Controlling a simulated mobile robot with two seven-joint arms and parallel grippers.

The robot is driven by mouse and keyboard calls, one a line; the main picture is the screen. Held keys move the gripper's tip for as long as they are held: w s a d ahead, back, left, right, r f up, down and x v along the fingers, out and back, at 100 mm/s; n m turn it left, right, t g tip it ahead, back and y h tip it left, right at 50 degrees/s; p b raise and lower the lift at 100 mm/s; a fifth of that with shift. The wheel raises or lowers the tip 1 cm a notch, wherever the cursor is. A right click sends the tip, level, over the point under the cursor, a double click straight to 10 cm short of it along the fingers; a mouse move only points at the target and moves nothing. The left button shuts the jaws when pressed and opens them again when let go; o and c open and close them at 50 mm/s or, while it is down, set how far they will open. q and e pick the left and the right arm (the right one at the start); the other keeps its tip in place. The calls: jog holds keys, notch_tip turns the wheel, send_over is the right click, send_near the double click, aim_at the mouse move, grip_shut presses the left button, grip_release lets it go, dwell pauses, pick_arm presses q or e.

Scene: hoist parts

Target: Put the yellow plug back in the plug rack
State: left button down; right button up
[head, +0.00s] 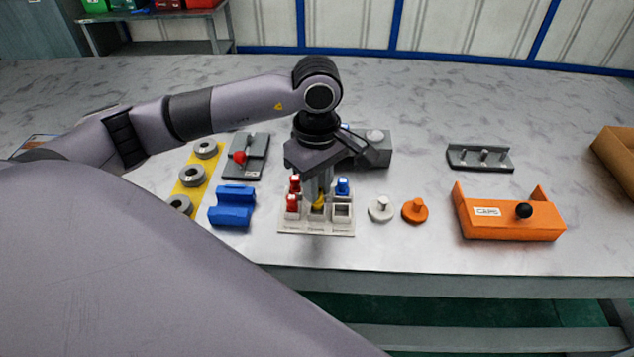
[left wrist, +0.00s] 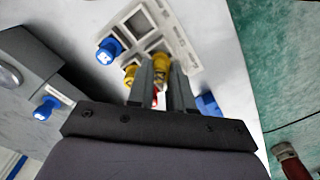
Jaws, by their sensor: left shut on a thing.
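The white plug rack (head: 316,233) stands near the table's front edge, with red plugs (head: 292,203) in its left column and a blue plug (head: 342,186) at the back right. My left gripper (head: 318,196) points down over the middle column, shut on the yellow plug (head: 319,204). In the left wrist view the yellow plug (left wrist: 162,75) sits between the fingers. A second yellow piece (left wrist: 130,75) shows beside them. The held plug is at the front middle socket; I cannot tell how deep it is. The front right socket (head: 342,212) is empty. My right gripper is not in view.
A blue block (head: 232,207) lies left of the rack. A white knob (head: 380,210) and an orange knob (head: 415,211) stand to its right, then an orange bracket (head: 508,219). A grey box (head: 375,150) stands behind the gripper.

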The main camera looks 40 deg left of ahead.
pick_arm(q)
jog(key=shift+f+b, duration=0.35)
jog(key=shift+b, duration=0.35)
dwell(0.9)
jog(key=shift+f+b, duration=0.7)
jog(key=shift+b, duration=0.05)
dwell(0.7)
jog(key=c, duration=0.9)
grip_release()
jog(key=shift+c, duration=0.2)
jog(key=shift+r, duration=0.15)
jog(key=shift+r+p, duration=2.05)
jog(key=shift+r, duration=1.35)
jog(key=shift+s, duration=0.1)
